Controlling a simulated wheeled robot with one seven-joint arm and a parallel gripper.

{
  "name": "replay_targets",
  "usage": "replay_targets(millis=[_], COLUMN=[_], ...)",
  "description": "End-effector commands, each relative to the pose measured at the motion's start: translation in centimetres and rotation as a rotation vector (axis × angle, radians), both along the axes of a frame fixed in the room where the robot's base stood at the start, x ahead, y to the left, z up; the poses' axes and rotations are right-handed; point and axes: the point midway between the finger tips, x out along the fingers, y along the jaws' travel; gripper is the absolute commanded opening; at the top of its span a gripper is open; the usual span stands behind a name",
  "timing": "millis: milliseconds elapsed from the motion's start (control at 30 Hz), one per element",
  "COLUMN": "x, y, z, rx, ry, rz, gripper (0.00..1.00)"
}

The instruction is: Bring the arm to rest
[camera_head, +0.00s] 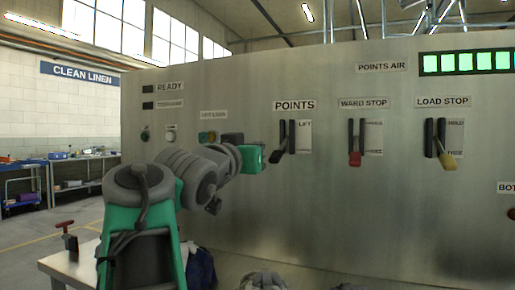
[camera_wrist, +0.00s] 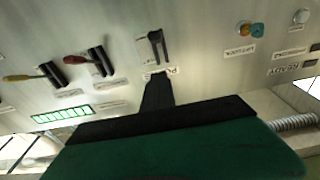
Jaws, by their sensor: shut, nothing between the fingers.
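My gripper (camera_head: 266,158) is at the end of my arm, in front of the steel control panel, just left of the black POINTS lever (camera_head: 277,155). In the wrist view my dark fingers (camera_wrist: 157,76) are shut and empty. They point at the panel by the POINTS label, and the black lever (camera_wrist: 153,37) shows beyond their tips. No contact with the lever is clear. The black lever's handle hangs low and slants out of its slot. My arm is bent and reaches from the lower left.
The panel (camera_head: 400,210) also has a red-ended WARD STOP lever (camera_head: 355,158) and a yellow-ended LOAD STOP lever (camera_head: 447,161), both handles low. Green lights (camera_head: 467,62) glow at upper right. A pale table (camera_head: 58,266) with a red-handled item (camera_head: 65,226) stands at lower left.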

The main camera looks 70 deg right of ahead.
Motion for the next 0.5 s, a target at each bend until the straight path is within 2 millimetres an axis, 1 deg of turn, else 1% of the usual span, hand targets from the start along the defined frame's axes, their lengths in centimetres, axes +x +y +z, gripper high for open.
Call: replay_targets(millis=[233, 267, 300, 367, 467, 500], x=[0.0, 0.2, 0.9, 2.8, 8.6, 11.4], y=[0.0, 0.0, 0.0, 0.3, 1.6, 2.8], z=[0.1, 0.1, 0.0, -0.4, -2.4, -3.7], rx=[0.0, 0.002, 0.011, 0.038, 0.128, 0.177], ry=[0.0, 0.002, 0.007, 0.022, 0.075, 0.106], rz=[0.001, 0.006, 0.021, 0.069, 0.219, 0.296], gripper=[0.0, 0.0, 0.0, 0.0, 0.0, 0.0])
